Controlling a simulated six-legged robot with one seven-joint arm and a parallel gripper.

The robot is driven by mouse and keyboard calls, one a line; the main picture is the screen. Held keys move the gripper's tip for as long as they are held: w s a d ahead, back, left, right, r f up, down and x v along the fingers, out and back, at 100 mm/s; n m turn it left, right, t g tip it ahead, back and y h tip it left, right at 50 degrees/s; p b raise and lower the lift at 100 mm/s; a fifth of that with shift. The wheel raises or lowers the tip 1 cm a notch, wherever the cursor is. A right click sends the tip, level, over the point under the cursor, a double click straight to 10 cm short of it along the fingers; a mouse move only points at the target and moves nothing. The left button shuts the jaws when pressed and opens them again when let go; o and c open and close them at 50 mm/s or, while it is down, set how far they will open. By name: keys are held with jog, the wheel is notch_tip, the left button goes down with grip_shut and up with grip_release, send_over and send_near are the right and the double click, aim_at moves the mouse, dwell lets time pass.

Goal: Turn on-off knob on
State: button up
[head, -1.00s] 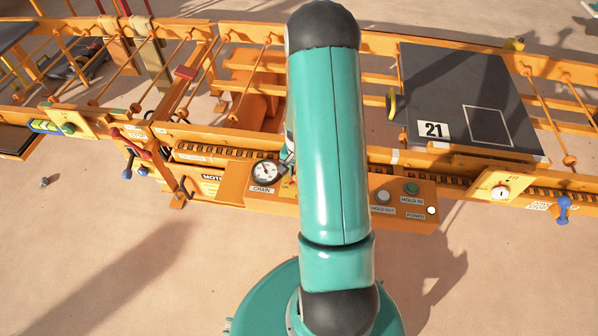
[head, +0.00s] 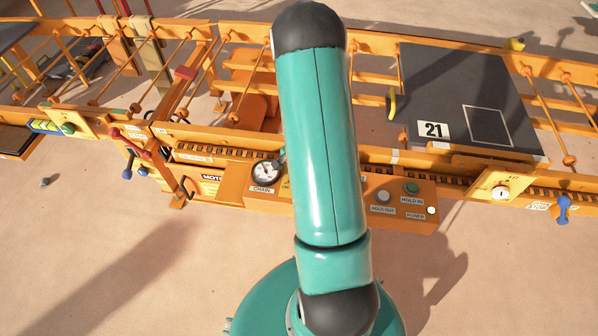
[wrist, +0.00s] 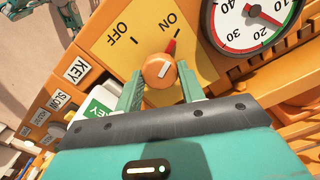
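The on-off knob (wrist: 157,71) is a round orange knob with a red pointer on a yellow plate (wrist: 118,42) in the wrist view. Its pointer is directed at the ON mark, and OFF is at the left. My gripper (wrist: 160,76) has its two teal fingers apart, one on each side of the knob. A small gap seems to show on each side; whether a finger touches the knob I cannot tell. In the head view my arm hides the knob and most of the gripper.
A CHAIN gauge (head: 266,172) sits close to the knob; its dial (wrist: 254,22) fills the wrist view's upper right. KEY and SLOW labels and a green sign (wrist: 98,112) lie left. The green HOLD IN button (head: 411,188) is right of my arm.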

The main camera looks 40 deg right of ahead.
jog(key=o, duration=0.4)
jog(key=shift+o, duration=0.2)
notch_tip(320, 180, up, 14)
jog(key=shift+f, duration=0.1)
dwell(0.5)
